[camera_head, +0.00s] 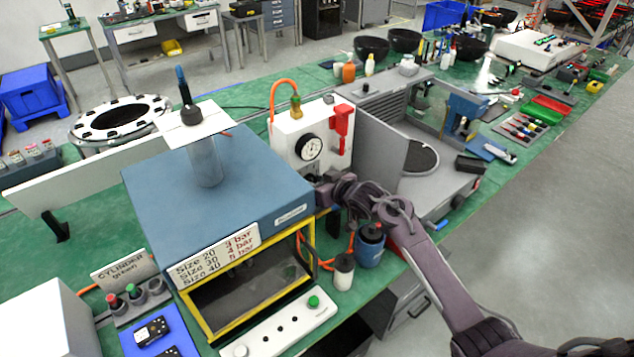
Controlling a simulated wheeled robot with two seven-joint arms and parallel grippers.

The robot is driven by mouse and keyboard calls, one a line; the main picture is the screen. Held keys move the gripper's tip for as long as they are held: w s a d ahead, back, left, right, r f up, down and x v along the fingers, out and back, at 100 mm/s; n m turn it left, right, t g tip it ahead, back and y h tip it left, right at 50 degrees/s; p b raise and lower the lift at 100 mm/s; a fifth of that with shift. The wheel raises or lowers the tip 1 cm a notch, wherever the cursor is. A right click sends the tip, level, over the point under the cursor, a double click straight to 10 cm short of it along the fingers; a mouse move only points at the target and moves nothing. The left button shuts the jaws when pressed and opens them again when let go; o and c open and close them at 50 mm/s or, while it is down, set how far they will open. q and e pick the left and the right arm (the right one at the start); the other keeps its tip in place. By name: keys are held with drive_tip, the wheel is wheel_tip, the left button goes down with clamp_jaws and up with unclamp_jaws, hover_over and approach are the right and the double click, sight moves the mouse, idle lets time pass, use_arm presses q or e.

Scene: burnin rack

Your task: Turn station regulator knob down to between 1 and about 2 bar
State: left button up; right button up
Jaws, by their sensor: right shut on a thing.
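The station regulator is a white panel (286,130) with a round pressure gauge (309,148) on its front. The gauge has a white face and dark rim; its needle is too small to read. A red handle (342,126) sits on the panel's right side. My right gripper (322,188) reaches in from the right, just below the gauge, and is shut on the regulator knob, which its fingers mostly hide. My left gripper is out of view.
A blue-topped box with a yellow frame (225,185) stands left of my right gripper, bearing a pressure sign (215,256). Blue and white bottles (344,271) stand below my arm. A grey open machine (400,150) is to the right. A button strip (280,326) lies in front.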

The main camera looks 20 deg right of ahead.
drive_tip(key=shift+s+a+f+n+t+h+b, duration=0.15)
drive_tip(key=shift+n+t+h+b, duration=0.25)
drive_tip(key=shift+n+h+b, duration=0.6)
drive_tip(key=shift+a+f+n+t+h+b, duration=0.15)
drive_tip(key=shift+n+t+h+b, duration=0.3)
drive_tip(key=shift+n+b, duration=0.95)
drive_tip(key=shift+s+a+f+n+t+h+b, duration=0.15)
drive_tip(key=shift+n+t+h+b, duration=0.2)
drive_tip(key=shift+n+h+b, duration=0.65)
drive_tip(key=shift+w+r+n+y, duration=0.15)
drive_tip(key=shift+n+y, duration=0.1)
drive_tip(key=shift+n, duration=0.15)
drive_tip(key=o, duration=1)
drive_tip(key=shift+c, duration=0.2)
drive_tip(key=shift+r, duration=0.1)
